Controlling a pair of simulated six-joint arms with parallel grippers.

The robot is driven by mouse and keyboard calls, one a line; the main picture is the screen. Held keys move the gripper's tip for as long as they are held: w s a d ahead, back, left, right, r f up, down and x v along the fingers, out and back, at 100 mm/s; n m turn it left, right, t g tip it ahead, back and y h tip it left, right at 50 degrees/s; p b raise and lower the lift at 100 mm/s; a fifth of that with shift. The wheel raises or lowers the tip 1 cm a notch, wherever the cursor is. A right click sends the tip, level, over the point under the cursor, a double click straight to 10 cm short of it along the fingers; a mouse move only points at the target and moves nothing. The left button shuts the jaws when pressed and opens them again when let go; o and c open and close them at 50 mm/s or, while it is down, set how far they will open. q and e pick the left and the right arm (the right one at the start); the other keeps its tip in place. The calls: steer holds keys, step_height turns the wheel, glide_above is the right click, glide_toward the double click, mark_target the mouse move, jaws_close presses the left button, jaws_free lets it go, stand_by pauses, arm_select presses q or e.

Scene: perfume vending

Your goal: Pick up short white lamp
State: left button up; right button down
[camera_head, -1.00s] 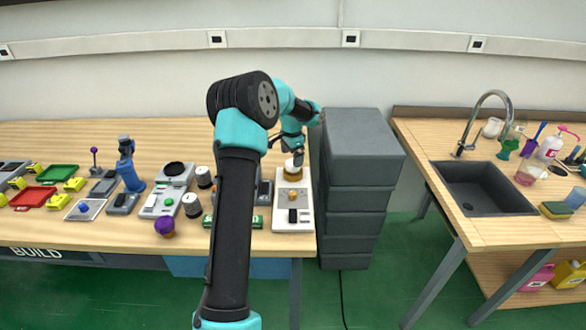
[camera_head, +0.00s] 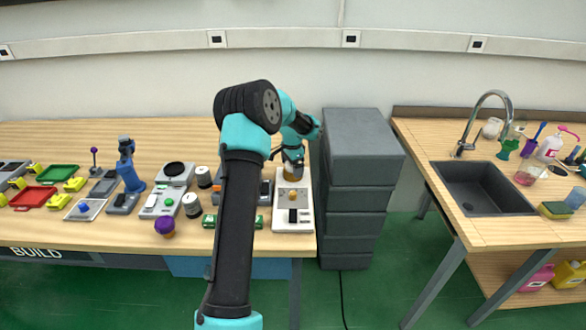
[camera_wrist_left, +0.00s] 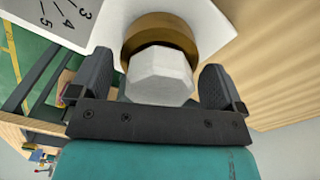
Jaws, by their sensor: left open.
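A short white lamp (camera_wrist_left: 160,75) with a faceted white body shows in the left wrist view. It sits in or against a brass-coloured ring (camera_wrist_left: 158,32) on a white panel. In the head view the panel (camera_head: 293,226) lies at the table's right end, and the lamp is mostly hidden by my gripper. My left gripper (camera_head: 293,173) is at the lamp, over the panel's far end. In the left wrist view its open fingers (camera_wrist_left: 158,88) stand on either side of the white body, with a visible gap on the right. My right gripper is not in view.
A stack of grey crates (camera_head: 358,150) stands close to the right of the panel. White jars (camera_head: 191,203), a purple-topped piece (camera_head: 165,225) and a green strip (camera_head: 210,221) lie to the left. A sink (camera_head: 483,190) is on the separate right table.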

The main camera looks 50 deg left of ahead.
arm_select(q)
steer(key=shift+c, duration=0.3)
steer(key=c, duration=1)
steer(key=shift+o, duration=0.2)
steer(key=shift+r, duration=1.8)
steer(key=s+d+r, duration=0.1)
steer(key=s+d, duration=0.9)
steer(key=d, duration=0.2)
steer(key=shift+s+r, duration=0.2)
steer(key=shift+s, duration=0.05)
